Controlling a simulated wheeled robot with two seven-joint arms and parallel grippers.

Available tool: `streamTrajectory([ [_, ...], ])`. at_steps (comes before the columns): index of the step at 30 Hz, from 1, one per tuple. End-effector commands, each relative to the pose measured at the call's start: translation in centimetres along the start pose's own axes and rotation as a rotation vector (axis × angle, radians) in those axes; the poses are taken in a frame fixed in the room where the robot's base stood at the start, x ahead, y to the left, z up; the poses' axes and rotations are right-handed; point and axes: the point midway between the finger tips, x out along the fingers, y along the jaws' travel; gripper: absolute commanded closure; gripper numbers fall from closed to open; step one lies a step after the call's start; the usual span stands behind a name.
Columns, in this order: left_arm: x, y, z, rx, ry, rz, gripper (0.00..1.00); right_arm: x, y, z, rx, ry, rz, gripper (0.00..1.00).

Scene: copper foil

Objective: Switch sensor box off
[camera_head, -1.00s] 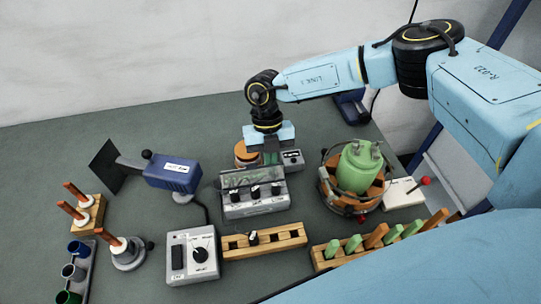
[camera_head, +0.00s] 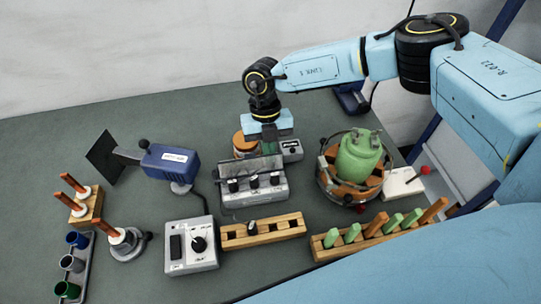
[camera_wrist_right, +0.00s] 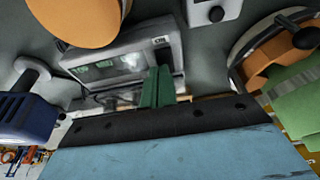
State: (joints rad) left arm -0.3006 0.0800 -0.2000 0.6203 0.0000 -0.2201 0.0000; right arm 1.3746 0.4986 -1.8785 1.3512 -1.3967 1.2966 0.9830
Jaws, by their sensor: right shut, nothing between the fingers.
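Three grey boxes have controls, and I cannot read which is the sensor box. One has a black rocker switch and a knob (camera_head: 205,262). One has a display and several knobs (camera_head: 255,197); it also shows in the right wrist view (camera_wrist_right: 135,50). A small grey one (camera_head: 292,148) stands behind it. My right gripper (camera_head: 270,147) points down just behind the display box. Its green fingers (camera_wrist_right: 157,88) are shut and empty. Whether they touch the box is unclear. My left gripper is out of view.
An orange jar (camera_head: 244,148) is close to the left of my right gripper. A round orange holder with a green vessel (camera_head: 358,160) stands to the right. Wooden racks (camera_head: 285,229) lie in front. Open table lies at the back left.

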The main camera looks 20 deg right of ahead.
Motion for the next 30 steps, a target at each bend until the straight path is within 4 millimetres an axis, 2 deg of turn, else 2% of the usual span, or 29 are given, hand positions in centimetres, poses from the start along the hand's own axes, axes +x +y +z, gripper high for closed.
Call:
streamTrajectory([
  [3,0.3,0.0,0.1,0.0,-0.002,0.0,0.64,-0.1,-0.1,0.6,0.003,-0.006,0.0,1.0],
  [14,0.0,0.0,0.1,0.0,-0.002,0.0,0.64,-0.6,-0.1,0.5,0.001,-0.004,0.0,1.0],
  [17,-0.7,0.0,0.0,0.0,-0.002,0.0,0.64,-1.7,0.0,0.4,0.001,-0.005,0.001,1.0],
  [24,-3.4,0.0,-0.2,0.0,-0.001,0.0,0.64,-6.0,-0.1,0.2,0.001,-0.005,0.001,1.0],
  [30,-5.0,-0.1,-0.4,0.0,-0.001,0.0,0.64,-8.9,-0.2,0.1,0.0,-0.005,0.0,1.0],
])
